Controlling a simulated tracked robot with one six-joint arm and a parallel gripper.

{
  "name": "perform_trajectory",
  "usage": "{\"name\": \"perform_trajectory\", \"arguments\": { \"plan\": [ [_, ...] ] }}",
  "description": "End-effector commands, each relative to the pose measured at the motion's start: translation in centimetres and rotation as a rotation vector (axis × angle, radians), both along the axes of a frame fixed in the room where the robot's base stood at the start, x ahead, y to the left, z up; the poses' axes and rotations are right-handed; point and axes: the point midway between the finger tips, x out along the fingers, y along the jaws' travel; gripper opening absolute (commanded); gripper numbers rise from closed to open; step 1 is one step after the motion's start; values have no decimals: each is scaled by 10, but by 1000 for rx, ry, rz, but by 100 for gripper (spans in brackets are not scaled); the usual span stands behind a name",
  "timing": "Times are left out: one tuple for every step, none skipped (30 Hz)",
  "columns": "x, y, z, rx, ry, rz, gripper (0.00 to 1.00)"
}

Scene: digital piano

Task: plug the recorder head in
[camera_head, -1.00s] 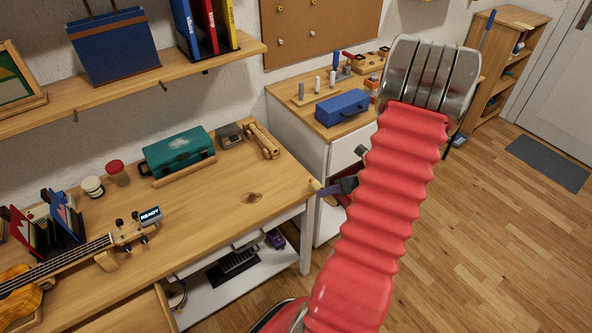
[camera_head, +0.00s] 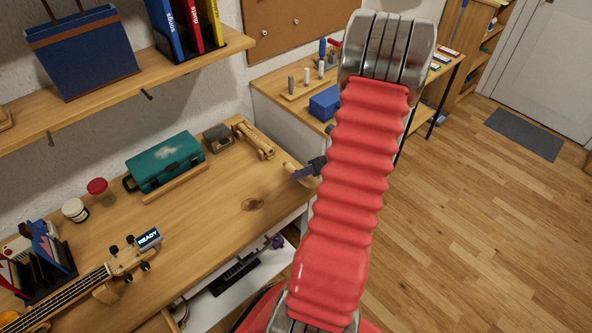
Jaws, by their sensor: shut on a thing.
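My gripper (camera_head: 301,173) is beyond my red arm, at the right end of the wooden desk. It is shut on a short pale wooden piece, which looks like the recorder head (camera_head: 291,168); the dark gripper hides part of it. The wooden recorder body (camera_head: 252,138) lies in a low holder at the back right of the desk. The held head is to the right of and nearer than the body, with a gap between them. Small details of the joint ends are too small to tell.
A teal case (camera_head: 166,165) and a dark grey box (camera_head: 217,137) stand left of the recorder body. The desk middle is clear. A blue box (camera_head: 325,103) sits on the cabinet behind.

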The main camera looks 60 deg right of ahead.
Motion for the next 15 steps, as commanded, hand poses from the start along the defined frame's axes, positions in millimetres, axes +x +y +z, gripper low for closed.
{"name": "perform_trajectory", "arguments": {
  "plan": [
    [1,0,0,0,0,2,0],
    [1,1,0,0,0,3,0],
    [2,1,0,0,0,4,0],
    [2,1,0,0,0,5,0],
    [2,1,0,0,0,5,0],
    [3,1,0,0,0,7,0],
    [3,1,0,0,0,7,0],
    [3,2,0,1,0,8,0],
    [3,2,0,4,-1,9,0],
    [3,2,0,6,-2,8,0],
    [2,2,0,10,-2,9,0],
    [1,2,0,17,-4,9,0],
    [1,2,-1,22,-5,9,0],
    [3,2,0,21,-6,10,0],
    [5,2,0,21,-6,10,0]
  ]
}}
